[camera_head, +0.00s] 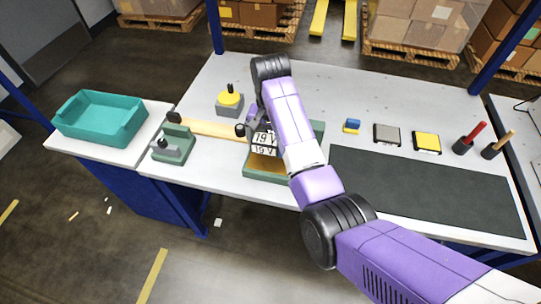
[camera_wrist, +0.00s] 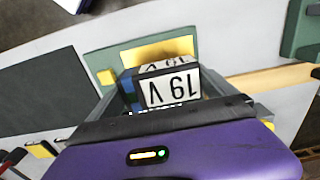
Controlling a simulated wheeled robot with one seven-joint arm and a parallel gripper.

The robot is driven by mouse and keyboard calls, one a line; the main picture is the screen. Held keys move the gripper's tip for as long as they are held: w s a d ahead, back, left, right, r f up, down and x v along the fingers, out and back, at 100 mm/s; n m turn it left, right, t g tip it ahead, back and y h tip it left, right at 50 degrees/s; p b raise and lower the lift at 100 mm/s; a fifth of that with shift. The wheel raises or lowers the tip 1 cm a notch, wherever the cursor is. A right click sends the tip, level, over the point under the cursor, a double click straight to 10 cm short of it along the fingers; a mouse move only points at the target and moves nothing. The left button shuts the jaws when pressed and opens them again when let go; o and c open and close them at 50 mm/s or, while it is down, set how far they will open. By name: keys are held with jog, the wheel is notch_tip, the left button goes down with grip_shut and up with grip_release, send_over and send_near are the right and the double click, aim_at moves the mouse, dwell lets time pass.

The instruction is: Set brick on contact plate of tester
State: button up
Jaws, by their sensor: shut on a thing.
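The brick (camera_head: 264,141), a dark block with white "19 V" labels and some blue on its side, is between the jaws of my gripper (camera_head: 263,128). The wrist view shows the brick (camera_wrist: 166,88) up close, its label upside down, with the fingers of my gripper (camera_wrist: 165,100) on either side. The tester (camera_head: 266,177) is a green base on the table, partly hidden by my arm. Its yellow contact plate (camera_head: 262,163) lies just below the brick; the wrist view shows the plate (camera_wrist: 150,51) behind it. I cannot tell whether the brick touches the plate.
A green fixture (camera_head: 174,146) and a wooden bar (camera_head: 212,130) lie left of the tester, with a yellow-topped button (camera_head: 230,98) behind. A dark mat (camera_head: 430,190) lies clear at right. Small blocks (camera_head: 387,134) and upright handles (camera_head: 471,138) stand behind it. A teal tray (camera_head: 100,120) is far left.

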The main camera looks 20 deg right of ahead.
aim_at(271, 161)
jog(key=shift+f, duration=2.8)
jog(key=shift+f, duration=0.15)
jog(key=o, duration=1.6)
jog(key=shift+c, duration=0.2)
notch_tip(271, 161, up, 12)
jog(key=shift+r+p, duration=0.15)
jog(key=shift+p, duration=0.25)
